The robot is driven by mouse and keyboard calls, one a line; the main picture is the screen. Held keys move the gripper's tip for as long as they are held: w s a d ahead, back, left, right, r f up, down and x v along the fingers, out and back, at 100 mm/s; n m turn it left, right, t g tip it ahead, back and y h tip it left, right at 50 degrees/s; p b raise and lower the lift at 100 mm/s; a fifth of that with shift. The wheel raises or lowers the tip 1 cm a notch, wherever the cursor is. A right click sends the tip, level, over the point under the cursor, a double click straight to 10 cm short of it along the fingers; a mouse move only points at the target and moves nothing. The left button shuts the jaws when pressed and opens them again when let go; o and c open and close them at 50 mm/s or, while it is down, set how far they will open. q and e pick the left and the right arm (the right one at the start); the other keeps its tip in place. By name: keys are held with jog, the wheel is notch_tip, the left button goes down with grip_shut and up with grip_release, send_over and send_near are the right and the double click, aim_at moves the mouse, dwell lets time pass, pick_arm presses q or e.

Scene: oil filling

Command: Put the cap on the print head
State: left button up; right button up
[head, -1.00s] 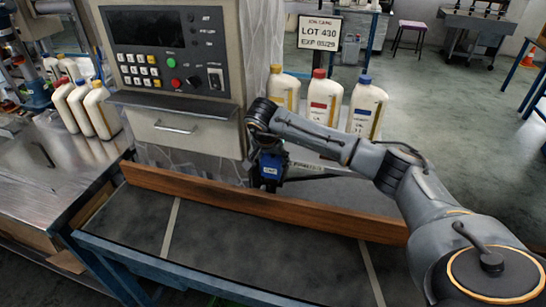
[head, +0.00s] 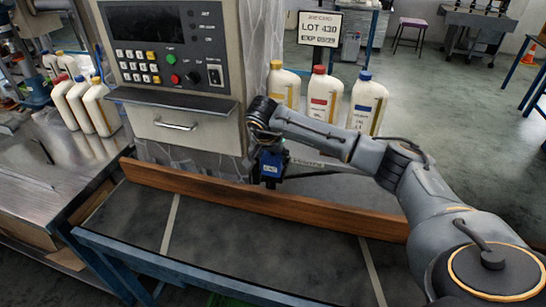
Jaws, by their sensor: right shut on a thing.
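My right gripper (head: 268,181) hangs from the wrist beside the machine cabinet, behind the wooden rail. Its blue body shows, but its dark fingers are small and partly hidden. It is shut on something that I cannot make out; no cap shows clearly. A thin dark bar (head: 320,174) runs to the right from beside the gripper. I cannot tell whether this bar belongs to the print head, and the print head itself is not clearly visible. My left gripper is not in view.
The wooden rail (head: 225,196) runs along the conveyor's dark belt (head: 250,243), which is empty. The control cabinet (head: 175,130) stands behind at left. Several bottles stand behind my arm, including a blue-capped one (head: 367,105), near a lot sign (head: 320,28). More bottles (head: 80,105) stand at left.

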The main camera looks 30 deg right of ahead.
dwell(0.4)
jog(key=o, duration=1.2)
jog(key=shift+f, duration=0.1)
jog(key=v, duration=1.2)
jog(key=shift+f, duration=0.1)
